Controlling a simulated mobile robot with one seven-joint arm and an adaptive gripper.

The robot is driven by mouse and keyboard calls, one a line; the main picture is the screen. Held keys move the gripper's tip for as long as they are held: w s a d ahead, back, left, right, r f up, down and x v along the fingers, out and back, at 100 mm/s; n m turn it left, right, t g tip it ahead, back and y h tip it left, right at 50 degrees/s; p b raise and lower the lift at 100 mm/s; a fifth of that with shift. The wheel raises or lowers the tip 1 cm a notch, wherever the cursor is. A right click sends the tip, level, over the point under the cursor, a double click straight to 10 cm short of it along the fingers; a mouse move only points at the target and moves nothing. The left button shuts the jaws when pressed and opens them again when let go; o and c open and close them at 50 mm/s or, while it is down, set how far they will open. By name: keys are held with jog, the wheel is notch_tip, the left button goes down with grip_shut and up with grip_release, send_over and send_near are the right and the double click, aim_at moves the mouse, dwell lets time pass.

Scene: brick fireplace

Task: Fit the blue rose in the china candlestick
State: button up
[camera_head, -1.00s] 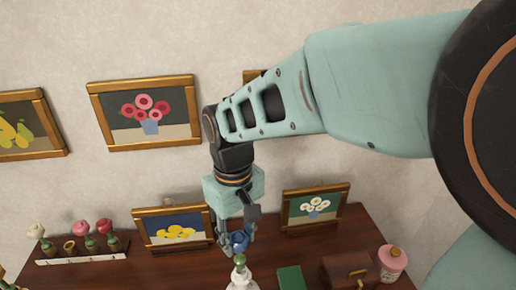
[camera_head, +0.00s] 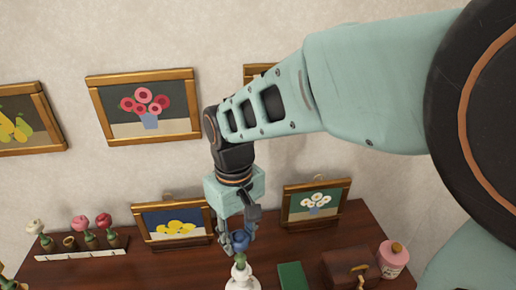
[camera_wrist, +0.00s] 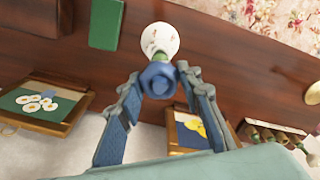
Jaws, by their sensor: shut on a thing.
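My gripper (camera_head: 237,243) is shut on the blue rose (camera_head: 241,238), holding it by the bloom between both fingers. The rose (camera_wrist: 159,82) also shows in the wrist view between the fingertips. Its short green stem (camera_head: 240,259) points down at the top of the white china candlestick (camera_head: 242,280), at the bottom edge of the head view. The candlestick (camera_wrist: 160,38) shows in the wrist view as a white round top with small red marks, just beyond the stem. The stem's lower end is hidden; I cannot tell how far it is inside the candlestick.
A green book (camera_head: 291,276), a brown case (camera_head: 346,270) and a pink jar (camera_head: 392,259) stand to the right on the wooden top. Framed pictures (camera_head: 173,227) (camera_head: 316,205) lean behind. A white rack (camera_head: 82,255) with several flowers is at the left.

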jog(key=shift+f+b, duration=0.65)
jog(key=shift+f, duration=0.35)
jog(key=o, duration=1)
jog(key=shift+o, duration=0.2)
